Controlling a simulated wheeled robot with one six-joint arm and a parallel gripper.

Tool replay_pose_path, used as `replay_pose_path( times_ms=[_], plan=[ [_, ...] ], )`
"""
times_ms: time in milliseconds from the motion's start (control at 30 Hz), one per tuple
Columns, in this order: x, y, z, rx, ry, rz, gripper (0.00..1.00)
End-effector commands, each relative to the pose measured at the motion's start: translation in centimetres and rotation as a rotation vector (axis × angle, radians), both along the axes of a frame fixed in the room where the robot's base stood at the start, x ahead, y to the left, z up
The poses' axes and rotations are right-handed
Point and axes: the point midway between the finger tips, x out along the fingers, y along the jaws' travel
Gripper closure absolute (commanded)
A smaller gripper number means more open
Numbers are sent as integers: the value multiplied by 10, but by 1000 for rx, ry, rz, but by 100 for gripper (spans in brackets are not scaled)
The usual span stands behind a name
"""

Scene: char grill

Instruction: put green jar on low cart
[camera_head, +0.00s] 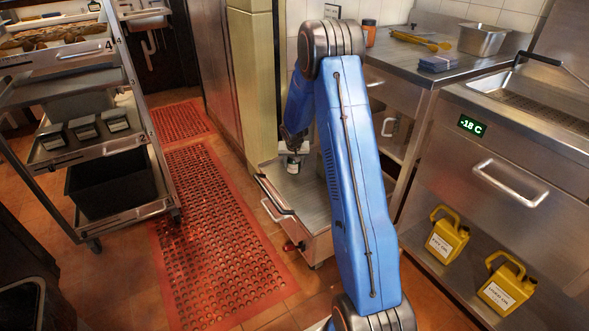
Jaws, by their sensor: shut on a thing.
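The low cart (312,208) is a steel-topped cart on the floor in the middle of the view, partly hidden behind my blue arm. My gripper (293,148) points down over the back part of the cart top. It is shut on a small jar (293,168) with a pale label, taken to be the green jar; its green colour is hard to make out. The jar is upright, at or just above the cart top; I cannot tell if it touches. The fingers are small and partly hidden by my arm.
A wheeled rack (105,150) with trays stands at left beside a red floor mat (215,225). A steel counter (400,62) with a blue stack (438,62) and a steel pan (484,39) is at right. Yellow jugs (447,236) sit on a low shelf under the -18 C unit.

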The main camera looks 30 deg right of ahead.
Motion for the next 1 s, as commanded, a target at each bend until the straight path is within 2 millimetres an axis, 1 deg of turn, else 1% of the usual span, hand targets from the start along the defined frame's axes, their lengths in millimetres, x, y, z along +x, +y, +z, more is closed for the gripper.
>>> replay_pose_path(
  times_ms=[33, 200, 633, 667, 700, 733, 1000],
  plan=[
    [0, 0, -8, 1, 3, 0, 86],
    [0, 0, -25, 0, 1, 0, 86],
    [0, 0, -30, 0, 0, 0, 86],
    [0, 0, -30, 0, 0, 0, 47],
    [0, 0, -30, 0, 0, 0, 38],
    [0, 0, -30, 0, 0, 0, 33],
    [0, 0, -30, 0, 0, 0, 33]
  ],
)
